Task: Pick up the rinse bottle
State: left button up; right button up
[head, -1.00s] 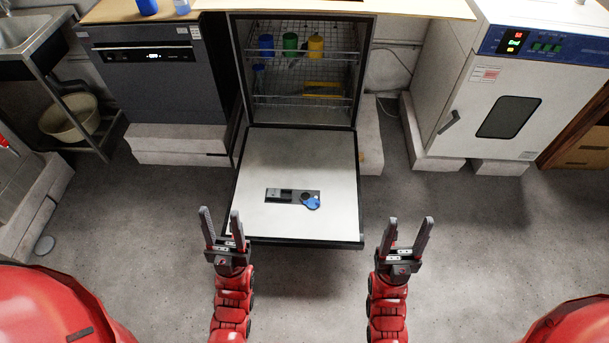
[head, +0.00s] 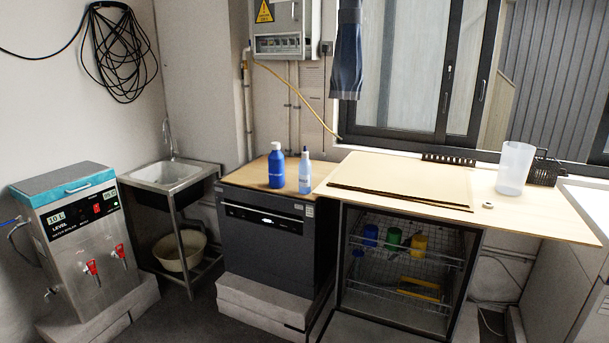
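Two bottles stand upright close together on the wooden counter above the dark dishwasher-like machine. Neither gripper is in view.
The wooden counter (head: 330,172) holds a flat board (head: 405,180), and a clear beaker (head: 515,167) stands to the right. Below is an open rack compartment (head: 410,245) with blue, green and yellow cups. A sink (head: 172,172) and a water boiler (head: 85,240) stand at left.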

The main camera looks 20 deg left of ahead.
aim_at(306, 166)
jog(key=j+z, duration=0.3)
jog(key=j, duration=0.95)
jog(key=j+z, duration=0.25)
jog(key=j, duration=1.05)
jog(key=j+z, duration=0.35)
jog(key=j, duration=0.45)
jog(key=j+z, duration=0.35)
jog(key=j, duration=0.5)
